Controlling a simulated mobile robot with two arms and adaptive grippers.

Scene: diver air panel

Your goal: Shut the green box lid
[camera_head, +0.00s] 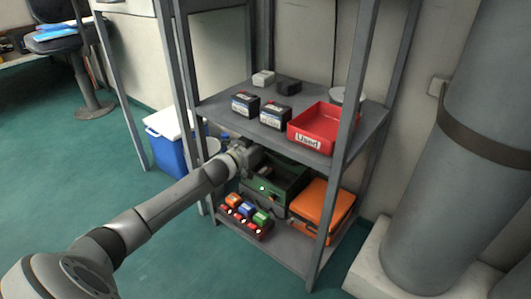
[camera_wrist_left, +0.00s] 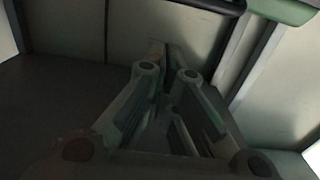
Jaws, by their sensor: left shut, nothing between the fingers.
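The green box (camera_head: 262,187) sits on the lower shelf, to the left of an orange case, and it looks open with a dark inside. Its lid cannot be made out clearly in the head view, as the upper shelf and my arm cover part of that area. My left gripper (camera_head: 252,156) is at the box's back left, below the upper shelf. In the left wrist view its fingers (camera_wrist_left: 165,55) are shut and empty. A green edge (camera_wrist_left: 288,10) shows at the top right there; I cannot tell whether it is the lid. My right gripper is not in view.
The upper shelf, with a red "Used" tray (camera_head: 318,127) and dark batteries (camera_head: 273,115), hangs over the box. The orange case (camera_head: 322,205) and a small bin of coloured items (camera_head: 244,217) are close by. Grey posts (camera_head: 346,130) frame the rack.

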